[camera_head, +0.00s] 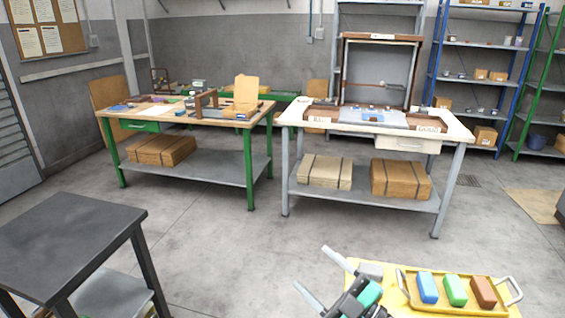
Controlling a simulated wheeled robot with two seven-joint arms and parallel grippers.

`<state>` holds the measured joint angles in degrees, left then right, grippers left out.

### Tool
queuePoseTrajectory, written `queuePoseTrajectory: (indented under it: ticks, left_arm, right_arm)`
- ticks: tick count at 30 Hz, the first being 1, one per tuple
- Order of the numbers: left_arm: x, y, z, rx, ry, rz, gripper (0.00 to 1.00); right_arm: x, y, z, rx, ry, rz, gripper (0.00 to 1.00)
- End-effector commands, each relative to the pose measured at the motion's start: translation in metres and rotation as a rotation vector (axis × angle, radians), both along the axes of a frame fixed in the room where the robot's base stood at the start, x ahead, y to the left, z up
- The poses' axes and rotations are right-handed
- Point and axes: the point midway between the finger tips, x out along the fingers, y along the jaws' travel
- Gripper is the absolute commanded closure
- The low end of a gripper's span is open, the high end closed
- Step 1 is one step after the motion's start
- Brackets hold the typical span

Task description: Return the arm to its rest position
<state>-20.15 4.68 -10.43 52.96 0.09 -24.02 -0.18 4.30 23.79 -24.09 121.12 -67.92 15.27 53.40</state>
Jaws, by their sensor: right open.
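My right gripper (311,266) is at the bottom centre, its two grey fingers spread wide and pointing up and left, with nothing between them. It is just left of a yellow surface (430,312). On that surface lies a yellow tray (460,280) with grey handles. The tray holds a blue block (427,287), a green block (456,290) and a brown block (484,292). A green piece (369,293) shows beside my gripper; I cannot tell whether it belongs to it. My left gripper is not in view.
A dark table (70,235) stands at the left front. Farther back are a green-legged workbench (188,177) and a white-topped workbench (375,205), both with bundles on lower shelves. Shelving (480,42) lines the right back. The grey floor between is clear.

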Motion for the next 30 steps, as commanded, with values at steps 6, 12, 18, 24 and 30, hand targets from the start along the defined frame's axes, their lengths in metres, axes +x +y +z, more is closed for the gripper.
queuePoseTrajectory:
  ticks: [6,12,18,24,30]
  left_arm:
    - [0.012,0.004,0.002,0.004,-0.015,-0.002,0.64]
    - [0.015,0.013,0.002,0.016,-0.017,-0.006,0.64]
    - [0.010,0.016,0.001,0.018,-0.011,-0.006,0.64]
    - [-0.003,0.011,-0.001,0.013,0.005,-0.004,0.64]
    - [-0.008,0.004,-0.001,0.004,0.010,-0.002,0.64]
  right_arm:
    - [0.011,-0.068,-0.010,0.246,0.190,-0.371,0.29]
    - [0.000,-0.128,-0.065,0.336,0.487,-0.691,0.29]
    - [-0.046,-0.166,-0.144,0.301,0.878,-0.928,0.29]
    - [-0.119,-0.174,-0.210,0.168,1.282,-1.027,0.29]
    - [-0.183,-0.167,-0.242,0.032,1.570,-1.011,0.29]
